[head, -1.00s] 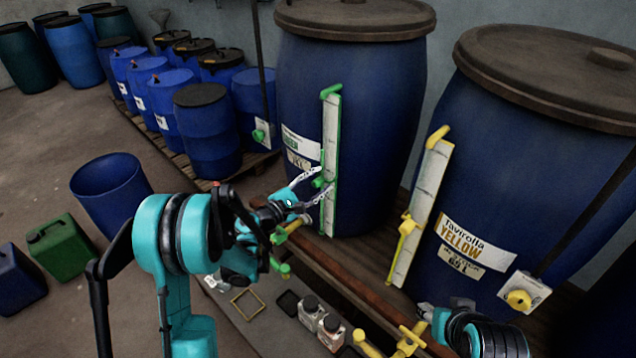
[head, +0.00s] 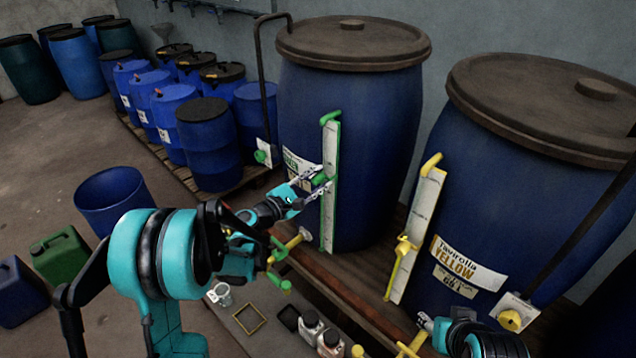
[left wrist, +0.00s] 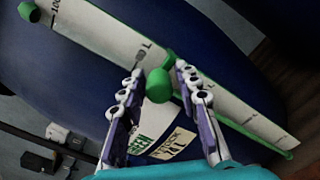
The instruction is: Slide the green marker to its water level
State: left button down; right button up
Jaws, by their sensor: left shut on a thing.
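The green marker (head: 320,180) sits on the pale upright gauge with green edging (head: 328,215), on the front of the left vat (head: 378,150). It is a little above the gauge's mid-height. My left gripper (head: 319,179) is at the gauge, its fingers shut on the marker from either side. In the left wrist view the rounded green marker (left wrist: 160,84) shows between the two fingertips, against the tilted gauge (left wrist: 100,32). The water level is not clear to me. My right gripper (head: 424,322) is at the lower right, partly visible, near yellow fittings; its jaws are unclear.
The right vat (head: 535,200) carries a yellow-edged gauge (head: 418,230). A yellow-handled valve (head: 290,243) is close below my left gripper. A wooden bench edge (head: 350,290) runs below the vats. An open blue tub (head: 112,198) and a green can (head: 62,258) stand on the floor left.

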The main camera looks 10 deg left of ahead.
pick_arm(q)
jog(key=c, duration=1.3)
grip_release()
jog(key=v, duration=1.2)
